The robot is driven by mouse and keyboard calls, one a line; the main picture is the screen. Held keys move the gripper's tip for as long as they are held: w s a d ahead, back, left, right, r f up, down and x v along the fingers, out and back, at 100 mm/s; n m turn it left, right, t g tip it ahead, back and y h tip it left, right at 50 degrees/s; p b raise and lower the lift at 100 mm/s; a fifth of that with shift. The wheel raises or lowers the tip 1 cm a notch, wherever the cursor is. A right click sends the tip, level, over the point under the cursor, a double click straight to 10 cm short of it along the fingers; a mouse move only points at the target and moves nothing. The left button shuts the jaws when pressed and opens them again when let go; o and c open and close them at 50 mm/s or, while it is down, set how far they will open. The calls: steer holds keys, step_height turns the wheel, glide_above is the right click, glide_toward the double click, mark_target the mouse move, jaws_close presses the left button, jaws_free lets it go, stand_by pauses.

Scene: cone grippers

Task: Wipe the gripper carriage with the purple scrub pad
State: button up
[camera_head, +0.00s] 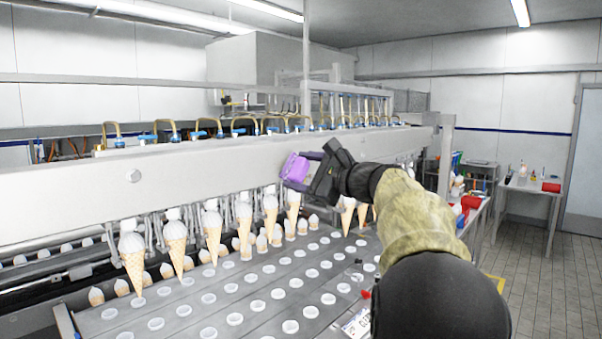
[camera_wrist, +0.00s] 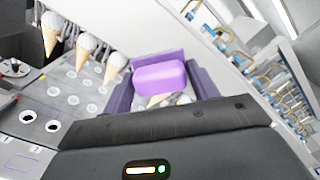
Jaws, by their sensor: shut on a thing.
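The purple scrub pad (camera_head: 295,168) is held between the fingers of my gripper (camera_head: 307,165). In the wrist view the pad (camera_wrist: 160,78) sits between two dark purple fingers, and my gripper (camera_wrist: 162,92) is shut on it. The gripper carriage (camera_head: 90,188) is a long pale beam across the machine. The pad is at the front face of this beam, right of its middle. I cannot tell whether the pad touches it. My gripper and forearm hide part of the beam's right end.
Ice cream cones (camera_head: 176,240) hang in a row under the beam. Below is a grey plate (camera_head: 190,300) with rows of round holes. Brass tubes and blue fittings (camera_head: 205,133) line the beam's top. A side table (camera_head: 525,186) stands at right, with open tiled floor beside it.

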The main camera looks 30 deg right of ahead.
mark_target(289, 168)
steer(key=shift+b+v, duration=0.55)
steer(key=shift+v, duration=0.85)
steer(key=shift+w+a, duration=0.1)
steer(key=shift+p+x, duration=0.7)
steer(key=shift+x, duration=2.65)
steer(key=shift+x, duration=0.95)
steer(key=shift+w+d+p, duration=0.2)
steer(key=shift+d+p, duration=0.15)
steer(key=shift+d, duration=0.3)
steer(key=shift+w+d+p, duration=0.2)
steer(key=shift+d+p, duration=0.15)
steer(key=shift+d, duration=0.35)
steer(key=shift+w+d+p, duration=0.25)
steer(key=shift+d+p, duration=0.1)
steer(key=shift+d, duration=0.3)
steer(key=shift+w+a, duration=0.1)
